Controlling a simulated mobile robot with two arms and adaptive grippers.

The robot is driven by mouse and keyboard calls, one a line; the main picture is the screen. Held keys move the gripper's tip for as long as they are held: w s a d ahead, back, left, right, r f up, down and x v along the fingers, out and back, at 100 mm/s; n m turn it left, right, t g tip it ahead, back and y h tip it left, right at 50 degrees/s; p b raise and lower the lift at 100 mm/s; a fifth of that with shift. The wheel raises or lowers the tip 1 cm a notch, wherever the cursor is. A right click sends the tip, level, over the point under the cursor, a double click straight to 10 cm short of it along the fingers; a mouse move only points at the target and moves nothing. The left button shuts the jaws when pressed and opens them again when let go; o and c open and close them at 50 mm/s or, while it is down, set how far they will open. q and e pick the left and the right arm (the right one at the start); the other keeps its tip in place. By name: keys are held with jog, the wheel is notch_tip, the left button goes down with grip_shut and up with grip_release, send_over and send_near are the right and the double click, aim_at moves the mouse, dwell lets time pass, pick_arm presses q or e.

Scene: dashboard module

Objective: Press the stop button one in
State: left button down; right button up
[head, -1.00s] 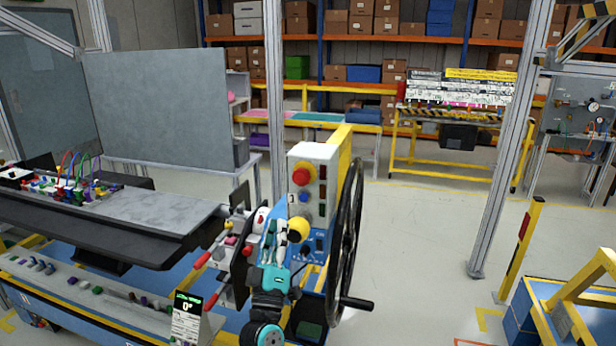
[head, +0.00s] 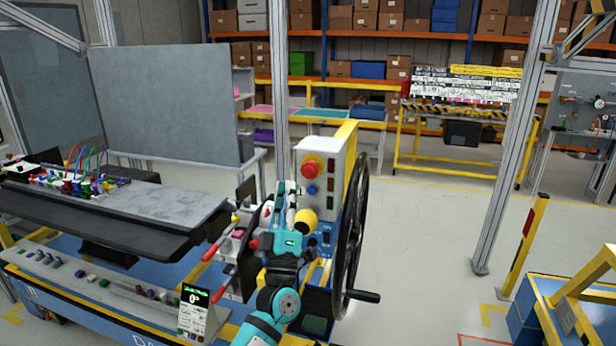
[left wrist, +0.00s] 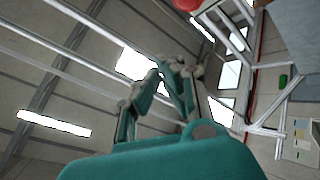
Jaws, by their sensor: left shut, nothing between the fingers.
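The red stop button (head: 311,166), with a yellow collar, sits high on the front of the grey and blue control box (head: 331,155). A red round part at the top edge of the left wrist view (left wrist: 187,4) looks like this button. My left gripper (head: 286,187) points upward, below and left of the button, apart from it. Its fingers are shut and empty; they show in the left wrist view (left wrist: 167,66). Whether the button is pressed in cannot be told. My right gripper is out of view.
A large black handwheel (head: 350,235) stands right of the box. A yellow knob (head: 306,220) and a blue button (head: 312,190) are below the stop button. Red-handled levers (head: 222,262) are at the left. A metal post (head: 280,100) rises behind.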

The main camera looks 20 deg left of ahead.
aim_at(309, 171)
pick_arm(q)
jog(key=w+b, duration=0.2)
jog(key=w, duration=0.1)
jog(key=w+b, duration=0.1)
jog(key=w, duration=0.2)
jog(key=shift+d+f+b, duration=0.1)
jog(key=shift+f+b, duration=0.1)
jog(key=shift+b, duration=0.2)
jog(key=shift+w+r, duration=0.1)
jog(key=shift+w, duration=0.15)
dwell(0.8)
jog(key=shift+w+b, duration=0.2)
jog(key=shift+b, duration=0.2)
jog(key=shift+w, duration=0.25)
